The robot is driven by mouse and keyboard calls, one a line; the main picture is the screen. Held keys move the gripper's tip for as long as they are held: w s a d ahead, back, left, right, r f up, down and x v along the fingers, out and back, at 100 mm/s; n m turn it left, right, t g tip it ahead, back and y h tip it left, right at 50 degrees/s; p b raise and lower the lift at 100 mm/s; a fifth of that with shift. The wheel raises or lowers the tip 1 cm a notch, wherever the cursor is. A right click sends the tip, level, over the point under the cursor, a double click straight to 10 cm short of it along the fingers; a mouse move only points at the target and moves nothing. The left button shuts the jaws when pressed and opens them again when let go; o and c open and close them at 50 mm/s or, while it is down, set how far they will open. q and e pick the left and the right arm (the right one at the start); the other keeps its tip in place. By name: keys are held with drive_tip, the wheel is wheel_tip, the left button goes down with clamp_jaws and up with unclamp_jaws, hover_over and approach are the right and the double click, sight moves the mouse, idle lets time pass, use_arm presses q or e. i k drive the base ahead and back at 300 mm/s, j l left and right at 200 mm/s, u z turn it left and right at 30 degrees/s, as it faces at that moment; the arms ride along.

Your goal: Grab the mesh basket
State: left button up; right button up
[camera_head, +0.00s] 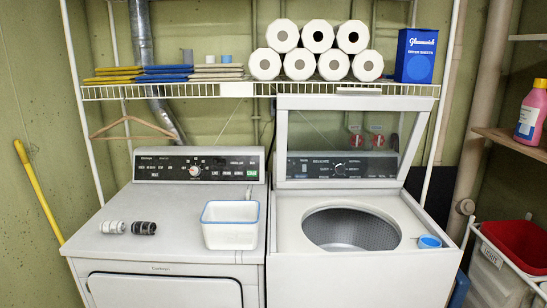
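No basket with clearly visible mesh can be made out. A white rectangular tub (230,239) with a blue rim stands upright on the right part of the dryer top, and its sides look solid. A red basket or bin (520,243) shows at the right edge, partly cut off by the frame, and I cannot tell whether its walls are mesh. Neither of my grippers is in view.
The dryer (165,245) also bears two small ribbed rolls (143,228). The washer (440,262) has its lid raised, with a blue cup (429,242) at its right. A wire shelf (190,91) hangs above with paper rolls (300,64). The dryer's front left is clear.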

sight(227, 224)
drive_tip(key=i, duration=0.5)
drive_tip(key=i+l, duration=0.15)
drive_tip(key=i, duration=0.4)
drive_tip(key=j+u, duration=0.05)
